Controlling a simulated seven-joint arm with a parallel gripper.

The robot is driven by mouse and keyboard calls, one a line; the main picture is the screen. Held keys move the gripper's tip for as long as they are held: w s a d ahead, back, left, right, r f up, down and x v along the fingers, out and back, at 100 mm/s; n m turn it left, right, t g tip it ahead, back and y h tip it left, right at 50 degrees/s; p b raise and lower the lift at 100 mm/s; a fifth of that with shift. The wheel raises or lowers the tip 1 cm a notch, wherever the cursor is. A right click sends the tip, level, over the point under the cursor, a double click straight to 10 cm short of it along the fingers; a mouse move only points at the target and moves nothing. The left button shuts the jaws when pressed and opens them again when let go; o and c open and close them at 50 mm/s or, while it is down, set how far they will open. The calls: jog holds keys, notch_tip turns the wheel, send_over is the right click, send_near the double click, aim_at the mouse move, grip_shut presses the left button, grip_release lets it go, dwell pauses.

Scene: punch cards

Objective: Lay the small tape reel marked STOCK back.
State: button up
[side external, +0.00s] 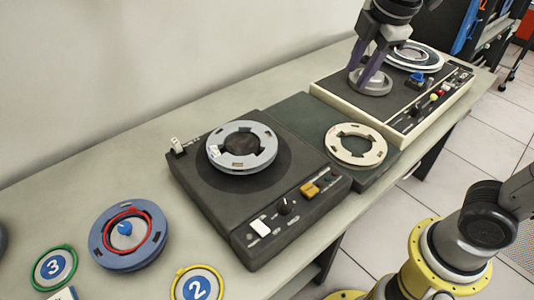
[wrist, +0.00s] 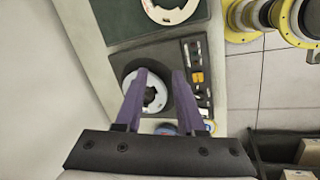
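My gripper (side external: 367,72) is at the top right in the side view, its fingers apart. In the wrist view the gripper (wrist: 160,72) is open, with nothing held between the fingers. In the side view its tips overlap a small grey disc (side external: 371,87) on the cream-edged deck; I cannot tell whether they touch it. A cream reel (side external: 357,158) lies on the dark green mat and shows partly in the wrist view (wrist: 172,14). A grey-blue reel (side external: 262,160) lies on the dark deck, also in the wrist view (wrist: 155,106). I cannot read STOCK on any reel.
The dark deck (side external: 240,225) and cream-edged deck (side external: 400,122) flank the green mat (side external: 300,110). A blue reel with a red ring (side external: 105,255) lies front left, near discs marked 3 (side external: 55,268) and 2 (side external: 197,286). The table strip along the wall is clear.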

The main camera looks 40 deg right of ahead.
jog(key=w+a+f+n+g+h, duration=0.1)
jog(key=w+a+f+n, duration=0.4)
jog(key=w+a, duration=0.3)
jog(key=n+g, duration=0.2)
send_near(266, 155)
jog(key=shift+h, duration=0.4)
jog(key=shift+a+x, duration=0.2)
jog(key=shift+x, duration=1.85)
jog(key=shift+a+x, duration=0.2)
jog(key=shift+x, duration=1.9)
jog(key=shift+s+f, duration=0.1)
jog(key=shift+s, duration=0.05)
grip_shut()
jog(key=shift+t, duration=0.3)
jog(key=shift+r, duration=3.1)
